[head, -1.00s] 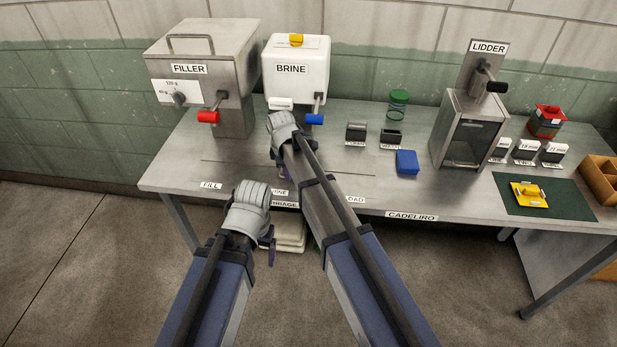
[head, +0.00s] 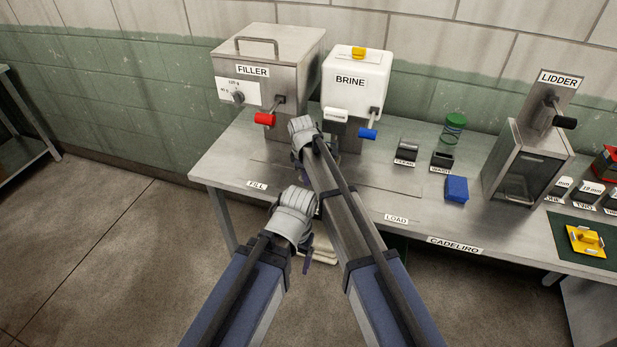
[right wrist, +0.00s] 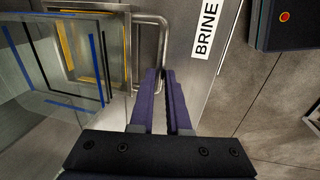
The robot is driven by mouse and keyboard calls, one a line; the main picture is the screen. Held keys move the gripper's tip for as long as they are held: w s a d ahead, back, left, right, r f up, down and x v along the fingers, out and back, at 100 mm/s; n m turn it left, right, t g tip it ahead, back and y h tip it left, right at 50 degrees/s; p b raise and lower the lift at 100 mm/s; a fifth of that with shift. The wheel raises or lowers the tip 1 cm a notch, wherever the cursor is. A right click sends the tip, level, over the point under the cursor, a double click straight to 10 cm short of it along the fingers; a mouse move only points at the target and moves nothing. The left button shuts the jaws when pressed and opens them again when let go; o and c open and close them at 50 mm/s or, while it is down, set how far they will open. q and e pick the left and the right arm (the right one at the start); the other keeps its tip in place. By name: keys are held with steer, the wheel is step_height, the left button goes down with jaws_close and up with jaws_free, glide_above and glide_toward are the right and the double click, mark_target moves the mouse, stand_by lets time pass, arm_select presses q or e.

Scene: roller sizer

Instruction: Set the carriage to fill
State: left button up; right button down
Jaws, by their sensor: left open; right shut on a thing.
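My right gripper (right wrist: 167,100) is shut on the bent metal handle (right wrist: 163,42) of the carriage in the right wrist view. A clear-walled vessel (right wrist: 45,75) with blue, black and yellow lines stands just left of the handle. The BRINE label (right wrist: 205,30) on the bench edge lies just right of it. In the head view my right arm hides most of the carriage; its hand is over the bench between the filler (head: 265,75) and the brine unit (head: 355,85). The FILL label (head: 257,185) is to its left, the LOAD label (head: 396,219) to its right. My left gripper (head: 308,254) is open and empty before the bench edge.
The filler's red handle (head: 264,119) and the brine unit's blue handle (head: 368,134) stick out above the bench. A blue block (head: 456,189), a green-lidded jar (head: 453,128) and the lidder (head: 528,155) stand to the right. The bench top around the FILL label is clear.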

steer(key=c, duration=0.9)
jaws_free()
steer(key=shift+r, duration=0.15)
steer(key=r+p, duration=0.2)
steer(key=s+r+p, duration=0.1)
steer(key=r+p, duration=0.4)
steer(key=shift+s+a+r+p, duration=0.15)
steer(key=shift+s+a+p, duration=0.05)
steer(key=shift+s+p, duration=0.1)
